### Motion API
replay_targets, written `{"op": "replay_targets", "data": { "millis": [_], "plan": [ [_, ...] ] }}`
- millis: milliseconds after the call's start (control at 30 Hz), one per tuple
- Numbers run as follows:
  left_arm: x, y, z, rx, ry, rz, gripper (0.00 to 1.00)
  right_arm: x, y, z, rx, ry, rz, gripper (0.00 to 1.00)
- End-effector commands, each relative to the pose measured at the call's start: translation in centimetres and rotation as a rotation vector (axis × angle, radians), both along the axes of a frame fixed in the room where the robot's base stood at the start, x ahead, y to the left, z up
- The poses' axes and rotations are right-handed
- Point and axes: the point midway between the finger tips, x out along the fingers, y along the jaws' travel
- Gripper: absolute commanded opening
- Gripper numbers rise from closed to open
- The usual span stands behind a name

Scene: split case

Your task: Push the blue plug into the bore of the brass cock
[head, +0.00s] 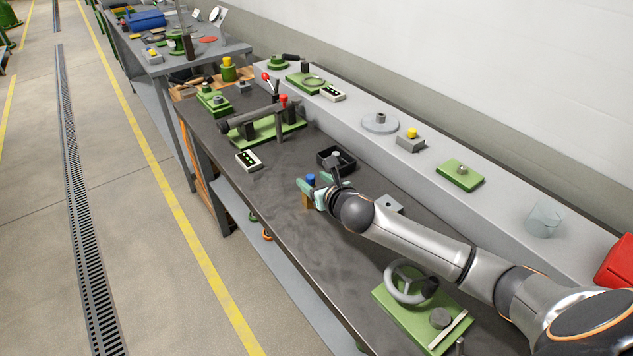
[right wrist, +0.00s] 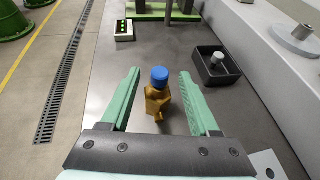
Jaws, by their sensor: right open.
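The brass cock (right wrist: 157,106) stands on the dark bench top, and the blue plug (right wrist: 159,75) sits at its top. How deep the plug is in the bore cannot be seen. In the head view the plug (head: 311,178) and a sliver of the cock (head: 307,201) show beside my right gripper (head: 318,185). My right gripper (right wrist: 160,77) is open, with one pale green finger on each side of the plug and cock and a gap on both sides. It holds nothing. My left gripper is not in view.
A black open box (right wrist: 211,76) with a grey knobbed piece inside stands to the right of the cock. A small white box with green lights (head: 249,160) and a green fixture (head: 267,129) lie beyond. A handwheel on a green plate (head: 411,283) is nearer. Bare bench surrounds the cock.

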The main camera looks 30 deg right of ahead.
Motion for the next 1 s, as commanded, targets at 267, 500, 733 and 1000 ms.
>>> {"op": "replay_targets", "data": {
  "millis": [267, 500, 733, 1000],
  "plan": [
    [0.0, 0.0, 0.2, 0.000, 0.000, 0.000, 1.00, -2.1, 0.1, 0.9, -0.004, 0.000, 0.002, 0.62],
    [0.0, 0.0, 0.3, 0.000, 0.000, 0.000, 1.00, -6.1, 0.4, 2.5, -0.003, 0.001, 0.002, 0.62],
    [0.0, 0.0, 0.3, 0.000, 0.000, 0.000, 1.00, -9.5, 0.7, 3.9, -0.003, 0.001, 0.003, 0.62],
    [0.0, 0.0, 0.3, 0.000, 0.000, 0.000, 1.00, -11.4, 0.7, 4.7, -0.001, 0.000, -0.001, 0.62]
  ]
}}
